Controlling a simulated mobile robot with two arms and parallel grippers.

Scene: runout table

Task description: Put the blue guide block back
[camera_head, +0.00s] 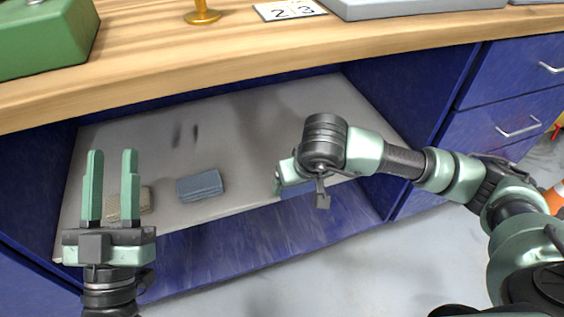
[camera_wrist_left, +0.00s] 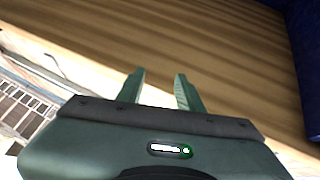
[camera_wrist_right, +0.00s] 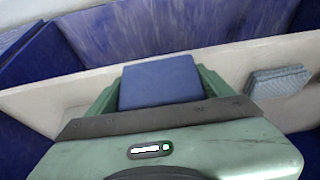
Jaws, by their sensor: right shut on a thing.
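The blue guide block (camera_wrist_right: 160,84) is between the fingers of my right gripper (camera_wrist_right: 162,76) in the right wrist view, and the gripper is shut on it. In the head view my right gripper (camera_head: 292,178) is at the front right of the grey shelf under the table; a blue patch of the block (camera_head: 298,188) shows below it, mostly hidden. I cannot tell whether the block touches the shelf. My left gripper (camera_head: 112,158) is open and empty in front of the shelf's left end; its open fingers also show in the left wrist view (camera_wrist_left: 160,78).
A grey-blue ribbed block (camera_head: 200,185) lies on the shelf (camera_head: 255,130), left of my right gripper. A tan block (camera_head: 143,200) lies partly behind my left fingers. The wooden tabletop (camera_head: 150,55) overhangs the shelf. Blue drawers (camera_head: 510,100) stand at right.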

